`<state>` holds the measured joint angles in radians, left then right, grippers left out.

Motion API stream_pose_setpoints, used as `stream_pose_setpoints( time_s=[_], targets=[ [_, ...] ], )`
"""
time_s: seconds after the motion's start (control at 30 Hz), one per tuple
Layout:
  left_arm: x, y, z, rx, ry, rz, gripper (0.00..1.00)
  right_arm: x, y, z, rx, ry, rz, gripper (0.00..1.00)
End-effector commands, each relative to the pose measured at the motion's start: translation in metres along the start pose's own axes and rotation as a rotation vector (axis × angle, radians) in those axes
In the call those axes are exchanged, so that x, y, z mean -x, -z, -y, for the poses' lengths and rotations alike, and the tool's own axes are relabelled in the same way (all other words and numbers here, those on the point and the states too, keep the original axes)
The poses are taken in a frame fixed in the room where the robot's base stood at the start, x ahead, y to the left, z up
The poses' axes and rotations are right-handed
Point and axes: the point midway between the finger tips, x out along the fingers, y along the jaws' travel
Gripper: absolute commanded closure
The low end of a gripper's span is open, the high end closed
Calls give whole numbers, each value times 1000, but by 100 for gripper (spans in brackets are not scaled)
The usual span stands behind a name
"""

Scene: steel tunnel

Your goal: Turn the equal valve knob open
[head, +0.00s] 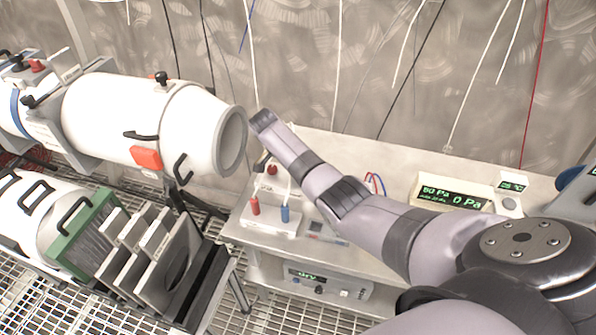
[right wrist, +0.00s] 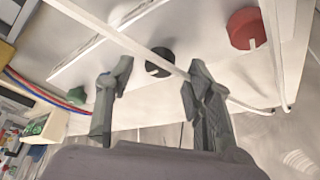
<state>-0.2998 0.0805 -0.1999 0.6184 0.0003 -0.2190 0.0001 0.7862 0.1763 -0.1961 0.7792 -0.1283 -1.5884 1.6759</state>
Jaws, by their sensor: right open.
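A round black knob (right wrist: 159,62) on a white panel appears in the right wrist view; it may be the equal valve knob, though no label is readable. A red knob (right wrist: 246,28) is to its right on the same panel; a red knob (head: 272,169) also shows in the head view beside my right arm. My right gripper (right wrist: 161,72) is open, its fingers on either side of the black knob in the picture. I cannot tell whether they touch it. A thin white tube crosses between the fingers. My left gripper is not in view.
A bench (head: 240,232) carries a white block with red and blue plugs (head: 270,217) and a green pressure display (head: 452,197). Cables hang along the wall behind.

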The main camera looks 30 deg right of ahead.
Motion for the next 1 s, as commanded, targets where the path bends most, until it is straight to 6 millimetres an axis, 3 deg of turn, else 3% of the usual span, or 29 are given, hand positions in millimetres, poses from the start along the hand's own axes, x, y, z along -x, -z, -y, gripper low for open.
stream_pose_setpoints(
  time_s=[0.3,0.5,1.0],
  targets=[
    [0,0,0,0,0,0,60,68,-1,1,0,5,2,52],
    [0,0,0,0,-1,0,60,97,0,0,-1,1,0,52],
    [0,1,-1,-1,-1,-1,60,106,0,0,0,0,0,52]
  ],
)
